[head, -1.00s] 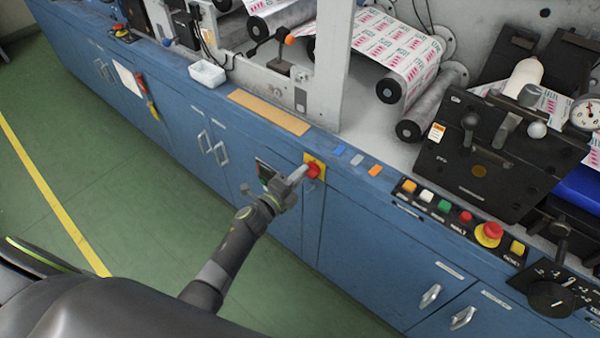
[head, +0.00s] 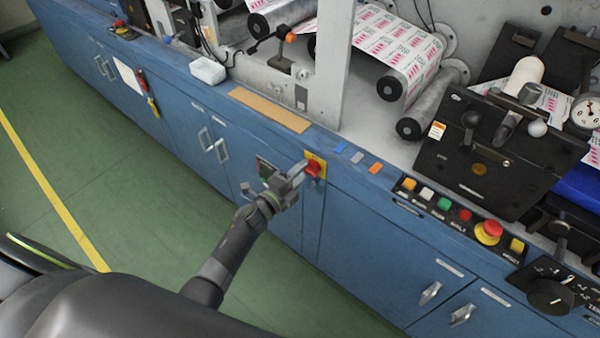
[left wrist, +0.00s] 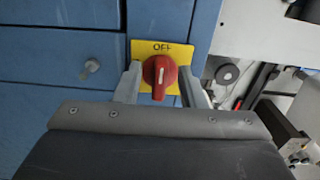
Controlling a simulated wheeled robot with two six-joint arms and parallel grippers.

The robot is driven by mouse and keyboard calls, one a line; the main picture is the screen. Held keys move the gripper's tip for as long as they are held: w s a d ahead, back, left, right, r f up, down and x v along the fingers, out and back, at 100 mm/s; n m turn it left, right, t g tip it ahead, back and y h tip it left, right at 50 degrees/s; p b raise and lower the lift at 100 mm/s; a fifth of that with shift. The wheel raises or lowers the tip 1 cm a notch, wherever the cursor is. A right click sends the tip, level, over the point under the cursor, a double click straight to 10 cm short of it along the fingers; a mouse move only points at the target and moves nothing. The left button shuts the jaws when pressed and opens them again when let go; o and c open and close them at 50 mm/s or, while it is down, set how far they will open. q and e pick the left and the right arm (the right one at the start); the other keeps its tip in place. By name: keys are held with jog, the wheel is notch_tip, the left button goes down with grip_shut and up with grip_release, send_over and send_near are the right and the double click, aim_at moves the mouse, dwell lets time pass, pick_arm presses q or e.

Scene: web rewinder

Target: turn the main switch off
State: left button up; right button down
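The main switch is a red rotary knob (left wrist: 159,76) on a yellow plate (left wrist: 143,47) marked OFF at its upper edge. In the left wrist view its grip bar stands upright in the picture, in line with the OFF mark, with a white line on it. In the head view the knob (head: 313,168) is on the blue cabinet front. My left gripper (head: 301,177) is at the knob, its fingers open on either side of it. Whether either finger touches the knob cannot be told. My right gripper is not in view.
A control panel with coloured buttons and a red emergency stop (head: 489,232) is to the right. Blue cabinet doors with handles (head: 430,293) lie below. The green floor (head: 90,170) is clear.

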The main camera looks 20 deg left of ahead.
pick_arm(q)
jog(key=b+v, duration=0.1)
jog(key=v, duration=1.6)
jog(key=shift+s, duration=0.15)
jog(key=s+a+f+n+g+y, duration=0.2)
jog(key=s+f+n, duration=0.15)
jog(key=f, duration=0.45)
jog(key=s+a+f+n+g+y, duration=0.2)
jog(key=a+f+n+y, duration=0.1)
jog(key=f+n, duration=0.3)
jog(key=s+a+f+n+g+y, duration=0.2)
jog(key=s+f+n, duration=0.1)
jog(key=f, duration=0.6)
jog(key=s+f+n+g, duration=0.5)
jog(key=s+f, duration=0.2)
jog(key=s, duration=0.6)
jog(key=s+d+f+n+g, duration=0.1)
jog(key=s+f+n+g, duration=0.3)
jog(key=s+f, duration=0.4)
jog(key=s+n, duration=0.1)
jog(key=s, duration=0.4)
jog(key=shift+s+d+f+g, duration=0.15)
jog(key=shift+s+f+g, duration=0.1)
jog(key=shift+g, duration=0.15)
